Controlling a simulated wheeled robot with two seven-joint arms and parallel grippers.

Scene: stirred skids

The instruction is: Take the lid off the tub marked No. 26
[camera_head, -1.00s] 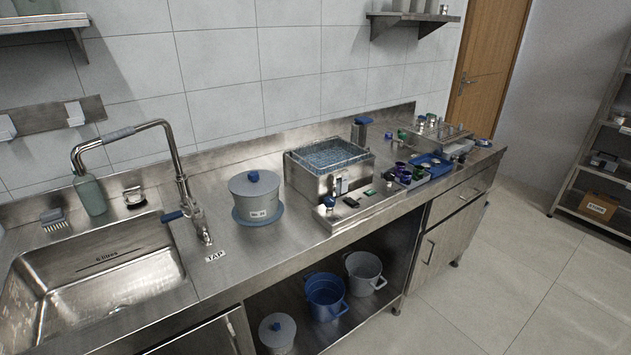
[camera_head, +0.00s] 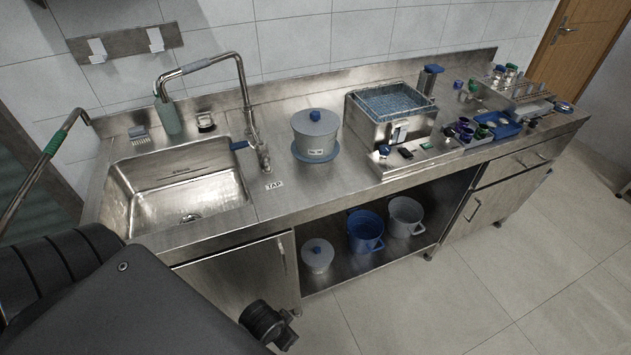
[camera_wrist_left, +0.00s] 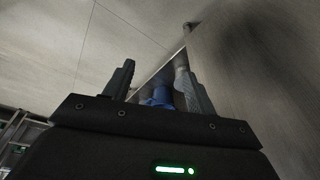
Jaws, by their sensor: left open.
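A grey tub (camera_head: 315,144) stands on the steel counter, right of the sink. Its grey lid (camera_head: 314,122) with a blue knob (camera_head: 314,115) is on it, and a blue disc (camera_head: 317,157) is under it. Its small white label is too small to read now. A second lidded grey tub (camera_head: 318,260), also blue-knobbed, stands on the shelf below; no label on it is readable. My left gripper (camera_wrist_left: 156,68) is open and empty in the left wrist view, away from both tubs. My left arm fills the lower left of the head view. My right gripper is out of view.
A tap (camera_head: 247,110) and sink (camera_head: 180,185) lie left of the upper tub. A steel bath (camera_head: 393,125) stands close on its right, with small jars beyond. A blue pot (camera_head: 366,232) and a grey pot (camera_head: 406,214) share the shelf.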

